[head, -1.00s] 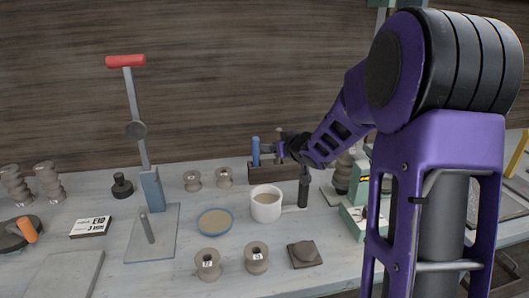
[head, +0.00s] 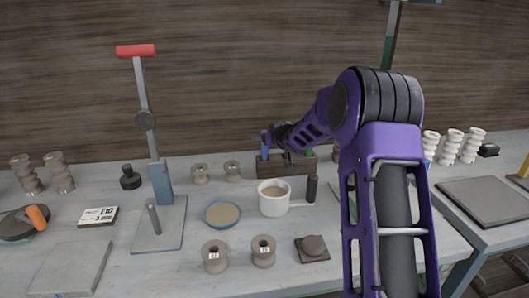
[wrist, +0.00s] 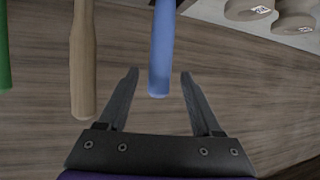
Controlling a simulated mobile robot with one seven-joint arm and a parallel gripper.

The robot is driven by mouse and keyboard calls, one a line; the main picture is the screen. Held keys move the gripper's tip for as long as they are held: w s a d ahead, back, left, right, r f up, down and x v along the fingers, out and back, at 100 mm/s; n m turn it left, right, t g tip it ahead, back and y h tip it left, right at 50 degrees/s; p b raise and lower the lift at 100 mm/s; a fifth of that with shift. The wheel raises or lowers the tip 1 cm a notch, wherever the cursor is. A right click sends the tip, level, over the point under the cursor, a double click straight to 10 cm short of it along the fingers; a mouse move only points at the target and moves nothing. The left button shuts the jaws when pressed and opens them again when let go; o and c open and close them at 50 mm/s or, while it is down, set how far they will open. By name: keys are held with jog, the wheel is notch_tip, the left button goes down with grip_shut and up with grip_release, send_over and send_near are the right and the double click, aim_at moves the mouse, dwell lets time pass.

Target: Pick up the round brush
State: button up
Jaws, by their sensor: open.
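Several tool handles stand upright in a dark wooden holder (head: 285,168) at the back of the table. A blue handle (wrist: 161,45) lies between my open fingers in the wrist view, its end between the fingertips, with gaps on both sides. The same blue handle (head: 264,152) shows in the head view. A wooden handle (wrist: 83,60) and a green handle (wrist: 4,45) are to its left in the wrist view. My gripper (wrist: 159,75) is open and holds nothing. The brush heads are hidden, so I cannot tell which handle is the round brush's.
A white mug (head: 273,204) and a dark upright cylinder (head: 312,189) stand in front of the holder. A blue-rimmed dish (head: 222,215), clay spools (head: 214,257) and a lever tool (head: 158,185) are to the left. A second table (head: 490,205) is at right.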

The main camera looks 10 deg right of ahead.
jog(key=shift+x, duration=1.95)
jog(key=shift+d, duration=0.1)
grip_shut()
